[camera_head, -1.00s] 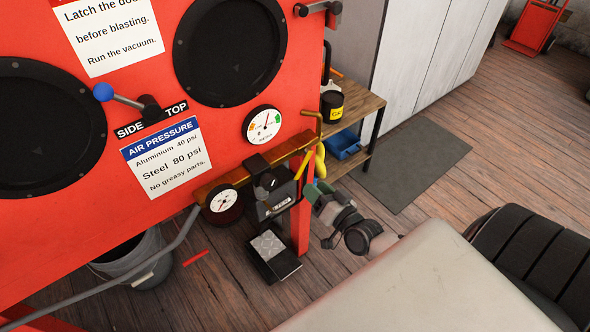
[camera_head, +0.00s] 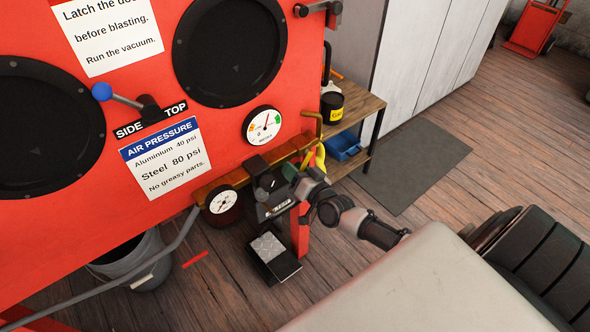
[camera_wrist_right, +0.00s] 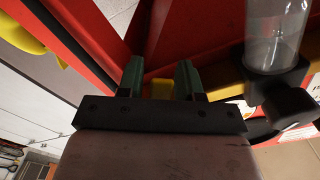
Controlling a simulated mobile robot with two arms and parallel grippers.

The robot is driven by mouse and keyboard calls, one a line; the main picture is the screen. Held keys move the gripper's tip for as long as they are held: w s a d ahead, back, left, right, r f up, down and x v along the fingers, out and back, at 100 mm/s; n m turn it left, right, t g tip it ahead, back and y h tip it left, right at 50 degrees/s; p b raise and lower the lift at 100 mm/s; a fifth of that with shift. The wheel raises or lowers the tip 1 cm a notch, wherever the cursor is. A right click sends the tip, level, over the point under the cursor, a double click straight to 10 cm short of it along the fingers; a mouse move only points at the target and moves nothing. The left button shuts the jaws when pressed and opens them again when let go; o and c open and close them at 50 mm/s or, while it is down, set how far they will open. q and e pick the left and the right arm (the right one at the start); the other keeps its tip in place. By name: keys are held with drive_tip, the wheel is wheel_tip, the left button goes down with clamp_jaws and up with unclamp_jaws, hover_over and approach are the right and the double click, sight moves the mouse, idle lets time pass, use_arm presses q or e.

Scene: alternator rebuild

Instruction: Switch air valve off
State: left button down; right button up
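My left gripper is not in view.
A black regulator (camera_head: 268,200) and a pressure gauge (camera_head: 221,200) sit left of my right gripper. A clear bowl (camera_wrist_right: 275,35) is close on the right in the wrist view. A foot pedal (camera_head: 270,252) lies below. A wooden shelf (camera_head: 362,103) stands behind.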

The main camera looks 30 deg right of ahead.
sight(305, 167)
clamp_jaws()
drive_tip(key=shift+d+f, duration=0.1)
drive_tip(key=shift+d, duration=0.05)
drive_tip(key=n, duration=0.1)
drive_tip(key=d+n, duration=0.1)
drive_tip(key=shift+d+f+n, duration=0.15)
drive_tip(key=shift+f+n, duration=0.1)
drive_tip(key=shift+n, duration=0.15)
drive_tip(key=shift+w+d+f+n+p, duration=0.1)
drive_tip(key=shift+d+n+p, duration=0.15)
drive_tip(key=shift+d+n, duration=0.45)
drive_tip(key=shift+w+d+f+n+p, duration=0.1)
drive_tip(key=shift+d+n+p, duration=0.15)
drive_tip(key=shift+n, duration=0.85)
drive_tip(key=shift+o, duration=1.2)
unclamp_jaws()
